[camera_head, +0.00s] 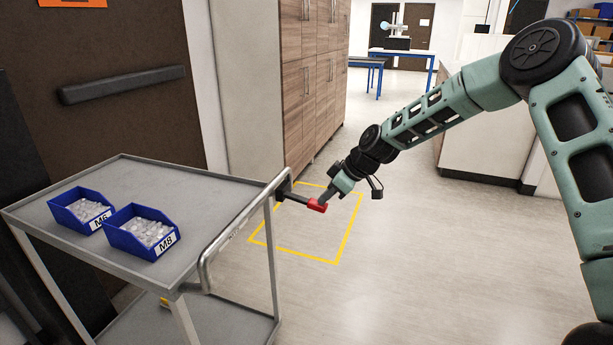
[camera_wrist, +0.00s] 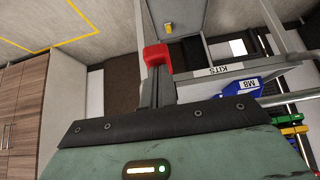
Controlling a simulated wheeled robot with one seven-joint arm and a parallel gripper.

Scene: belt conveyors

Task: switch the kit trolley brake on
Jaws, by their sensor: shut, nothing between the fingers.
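The kit trolley (camera_head: 190,190) stands at the left, with a grey top and a tubular handle (camera_head: 235,235) along its right side. A dark brake lever (camera_head: 293,196) with a red end (camera_head: 317,206) sticks out from the handle's far corner. In the wrist view, the red end (camera_wrist: 157,55) shows just past the fingers. My gripper (camera_head: 328,197) is shut and empty, its tips close to the red end; I cannot tell whether they touch it. Its dark fingers also show in the wrist view (camera_wrist: 157,88).
Two blue bins, M6 (camera_head: 70,221) and M8 (camera_head: 122,246), sit on the trolley top. A yellow floor outline (camera_head: 344,235) lies beneath my gripper. Wooden cabinets (camera_head: 305,85) stand behind; the floor at right is clear.

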